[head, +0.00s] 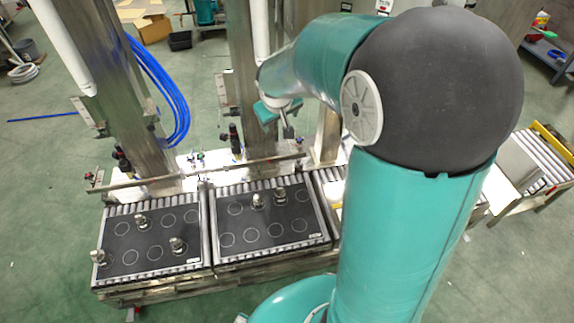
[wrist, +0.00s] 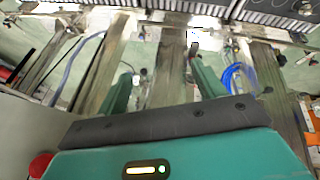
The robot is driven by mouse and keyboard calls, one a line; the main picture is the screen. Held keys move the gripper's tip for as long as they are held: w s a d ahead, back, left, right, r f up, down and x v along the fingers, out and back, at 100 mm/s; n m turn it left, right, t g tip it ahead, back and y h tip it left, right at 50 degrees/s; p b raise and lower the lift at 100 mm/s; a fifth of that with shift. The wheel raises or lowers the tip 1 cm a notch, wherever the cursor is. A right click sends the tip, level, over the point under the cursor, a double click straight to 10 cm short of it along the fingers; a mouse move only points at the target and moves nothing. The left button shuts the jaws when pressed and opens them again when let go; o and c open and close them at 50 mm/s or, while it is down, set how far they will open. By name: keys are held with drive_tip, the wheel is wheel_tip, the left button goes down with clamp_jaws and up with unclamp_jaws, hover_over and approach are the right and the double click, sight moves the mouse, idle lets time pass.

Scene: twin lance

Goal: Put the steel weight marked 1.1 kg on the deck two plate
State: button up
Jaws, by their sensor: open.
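Two black plates with rings of pale circles lie side by side on a roller bed, a left plate (head: 122,240) and a right plate (head: 262,230). The left plate bears three steel weights: one near its back (head: 142,221), one at right (head: 178,246) and one at its left edge (head: 98,257). The right plate bears two near its back, one (head: 258,201) beside the other (head: 280,195). Weight marks and plate labels are too small to read. My gripper (head: 288,128) is raised behind the right plate, apart from the weights. Its spread, empty fingers show in the wrist view (wrist: 163,80).
Steel columns (head: 125,95) and a second column (head: 243,80) rise behind the plates, with a horizontal bar (head: 200,177) between. Blue hoses (head: 165,90) hang by the left column. A roller conveyor (head: 540,165) stands at right. Green floor at left is mostly clear.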

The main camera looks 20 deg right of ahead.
drive_tip(key=s+a+r, duration=0.3)
drive_tip(key=s, duration=0.5)
drive_tip(key=s+a+r+y, duration=0.1)
drive_tip(key=s+r, duration=0.3)
drive_tip(key=s, duration=0.4)
drive_tip(key=s+a+r+m+t+y, duration=0.1)
drive_tip(key=s+a+r, duration=0.3)
drive_tip(key=s, duration=0.4)
drive_tip(key=shift+a, duration=0.35)
